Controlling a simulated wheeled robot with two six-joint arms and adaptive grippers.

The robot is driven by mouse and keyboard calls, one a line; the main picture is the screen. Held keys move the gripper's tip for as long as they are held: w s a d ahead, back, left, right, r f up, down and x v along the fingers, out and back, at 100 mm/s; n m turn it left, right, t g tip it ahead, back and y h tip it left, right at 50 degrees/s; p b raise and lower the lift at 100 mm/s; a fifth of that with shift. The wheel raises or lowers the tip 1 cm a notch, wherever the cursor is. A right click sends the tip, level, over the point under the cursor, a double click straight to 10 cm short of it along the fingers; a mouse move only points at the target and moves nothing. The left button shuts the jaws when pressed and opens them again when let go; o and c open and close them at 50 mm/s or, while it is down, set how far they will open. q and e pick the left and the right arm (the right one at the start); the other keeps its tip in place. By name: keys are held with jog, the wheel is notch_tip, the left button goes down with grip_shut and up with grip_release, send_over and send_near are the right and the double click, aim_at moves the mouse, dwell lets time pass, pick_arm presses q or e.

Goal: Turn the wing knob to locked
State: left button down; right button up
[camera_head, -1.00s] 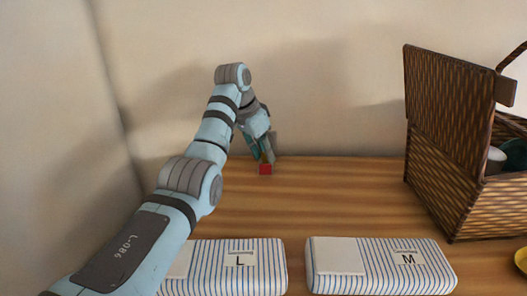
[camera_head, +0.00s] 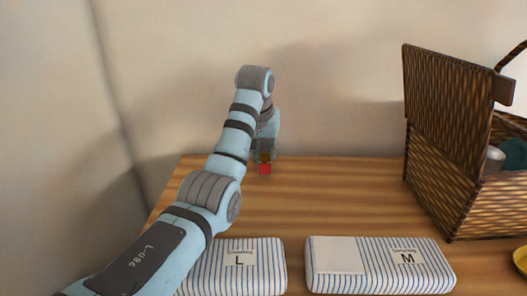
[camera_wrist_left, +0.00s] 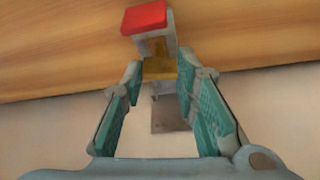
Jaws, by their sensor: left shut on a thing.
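A small fixture with a red square face (camera_head: 264,169) stands at the back of the wooden table, near the wall. In the left wrist view its red part (camera_wrist_left: 145,17) tops a grey-white body. A brass-coloured piece (camera_wrist_left: 160,69), which looks like the wing knob, sits beside that body. It also shows just above the red face in the head view (camera_head: 265,157). My left gripper (camera_wrist_left: 160,76) is shut on the brass piece, one teal-padded finger at each side. The knob's exact angle and any locked mark cannot be read.
Two striped packs, L (camera_head: 238,276) and M (camera_head: 380,279), lie at the table's front. An open wicker basket (camera_head: 455,180) stands at the right, with a yellow item (camera_head: 521,262) near it. The wooden table (camera_head: 340,205) between fixture and packs is clear.

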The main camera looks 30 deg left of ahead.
pick_arm(q)
jog(key=shift+n+y, duration=0.5)
jog(key=shift+n, duration=0.7)
jog(key=c, duration=1.2)
grip_release()
jog(key=shift+c, duration=0.2)
